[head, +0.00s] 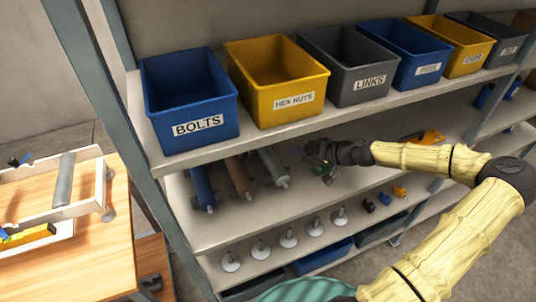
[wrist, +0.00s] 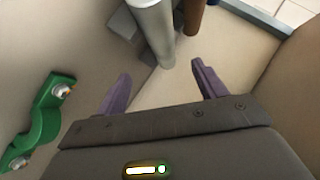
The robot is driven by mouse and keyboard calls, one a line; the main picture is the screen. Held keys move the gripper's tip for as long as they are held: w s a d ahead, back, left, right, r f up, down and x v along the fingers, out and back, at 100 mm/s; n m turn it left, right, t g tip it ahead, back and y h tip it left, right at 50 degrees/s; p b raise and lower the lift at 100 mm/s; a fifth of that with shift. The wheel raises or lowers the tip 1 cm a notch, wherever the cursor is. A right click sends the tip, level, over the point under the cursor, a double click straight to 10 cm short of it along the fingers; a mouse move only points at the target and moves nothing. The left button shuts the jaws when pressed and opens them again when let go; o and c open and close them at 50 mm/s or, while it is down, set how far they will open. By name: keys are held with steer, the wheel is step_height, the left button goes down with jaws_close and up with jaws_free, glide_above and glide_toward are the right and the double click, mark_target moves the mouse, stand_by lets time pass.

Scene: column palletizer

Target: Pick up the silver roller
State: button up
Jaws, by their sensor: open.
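A silver roller (head: 272,166) lies on the middle shelf (head: 225,228), rightmost of three rollers in the head view. In the wrist view the silver roller (wrist: 153,28) stretches away just beyond my fingertips, roughly in line with the gap between them. My gripper (head: 325,170) is to the right of the roller in the head view. In the wrist view my gripper (wrist: 160,76) is open, its purple fingers apart with nothing between them. Another silver-grey roller (head: 63,180) sits in a white frame on the wooden table at the left.
A brown roller (head: 239,177) and a blue roller (head: 203,187) lie left of the silver one. A green bracket (wrist: 38,125) is left of my gripper in the wrist view. The bin shelf (head: 180,158) overhangs the rollers, with labelled bins such as BOLTS (head: 190,98) on it.

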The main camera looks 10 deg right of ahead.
mark_target(275, 155)
steer(key=p+x, duration=0.2)
steer(key=x, duration=0.5)
steer(key=shift+w+a, duration=0.1)
steer(key=shift+w+a+p, duration=0.1)
steer(key=shift+a+p, duration=0.2)
steer(key=p+x, duration=0.2)
steer(key=x, duration=0.2)
steer(key=shift+a+f, duration=0.25)
steer(key=shift+f, duration=0.05)
steer(key=c, duration=1.5)
steer(key=shift+o, duration=0.2)
steer(key=shift+r, duration=0.15)
